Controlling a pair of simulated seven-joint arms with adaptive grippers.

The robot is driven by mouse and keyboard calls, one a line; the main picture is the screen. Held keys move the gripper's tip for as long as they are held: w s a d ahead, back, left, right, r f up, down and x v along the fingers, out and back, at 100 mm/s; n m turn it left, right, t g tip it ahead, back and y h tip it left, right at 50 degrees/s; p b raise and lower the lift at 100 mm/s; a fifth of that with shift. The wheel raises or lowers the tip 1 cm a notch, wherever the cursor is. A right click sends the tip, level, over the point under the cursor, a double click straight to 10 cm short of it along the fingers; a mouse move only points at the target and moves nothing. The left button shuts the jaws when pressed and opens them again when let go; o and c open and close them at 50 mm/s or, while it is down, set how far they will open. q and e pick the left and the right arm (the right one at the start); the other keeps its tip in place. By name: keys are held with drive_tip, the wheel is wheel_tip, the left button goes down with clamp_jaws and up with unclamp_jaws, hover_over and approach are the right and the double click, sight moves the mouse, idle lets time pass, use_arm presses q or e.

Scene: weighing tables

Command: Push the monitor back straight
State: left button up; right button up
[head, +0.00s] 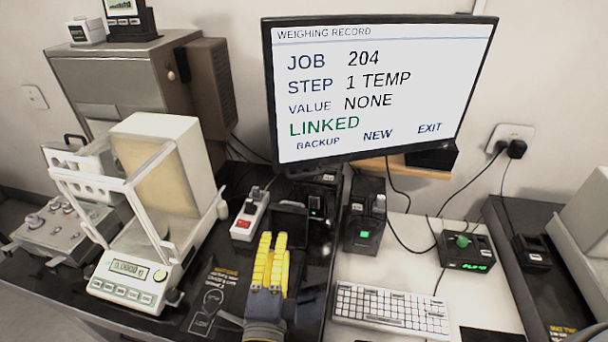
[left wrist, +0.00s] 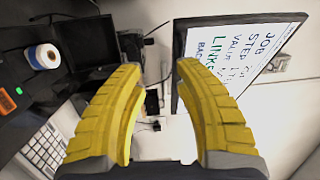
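The monitor (head: 375,90) stands at the back, above the desk. Its screen reads "WEIGHING RECORD", job 204. Its left edge looks taller than its right and its lower edge slopes up to the right, so it looks turned. In the left wrist view the monitor (left wrist: 235,60) shows at upper right, beyond the fingers. My left gripper (head: 270,245) points towards the back, in front of and below the monitor, apart from it. Its yellow fingers (left wrist: 158,68) are spread with nothing held between them. My right gripper is in neither view.
A balance with a draft shield (head: 128,282) stands left of my left gripper. A white box with a red switch (head: 250,215), small black devices (head: 366,235) and cables lie below the monitor. A keyboard (head: 390,311) lies right of the gripper. A wooden ledge (head: 375,168) shows behind.

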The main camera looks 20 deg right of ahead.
sight(306, 175)
use_arm(q)
drive_tip(key=s+d+r+m+h, duration=0.1)
drive_tip(key=d+r+m+h, duration=0.1)
drive_tip(key=d+r, duration=0.15)
drive_tip(key=x, duration=1.6)
drive_tip(key=shift+w, duration=0.35)
drive_tip(key=shift+o, duration=0.5)
clamp_jaws()
